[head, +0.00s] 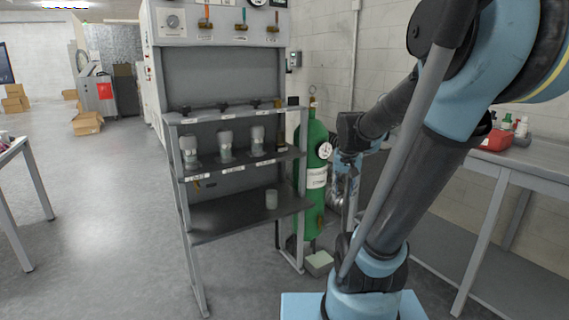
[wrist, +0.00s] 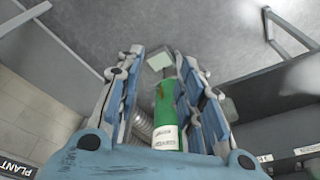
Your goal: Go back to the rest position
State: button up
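My gripper (wrist: 160,72) shows in the wrist view with its two blue-grey fingers apart and nothing held between them. In the head view my gripper (head: 345,178) hangs at the end of my bent arm, right of the green gas cylinder (head: 314,175) and partly hidden by my own arm links. In the wrist view the green cylinder (wrist: 166,112) shows beyond the gap between the fingers. I cannot tell from these views whether a finger touches it.
A small pale box (head: 319,263) lies on the floor by the cylinder. A table (head: 530,160) with a red case (head: 491,140) stands right. Open floor lies left.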

jog(key=s+f+n, duration=0.1)
jog(key=s+f, duration=0.2)
jog(key=s, duration=0.4)
jog(key=s+a+f+n, duration=0.1)
jog(key=s+f, duration=0.2)
jog(key=s, duration=0.5)
jog(key=shift+f+n, duration=0.3)
jog(key=shift+n, duration=0.1)
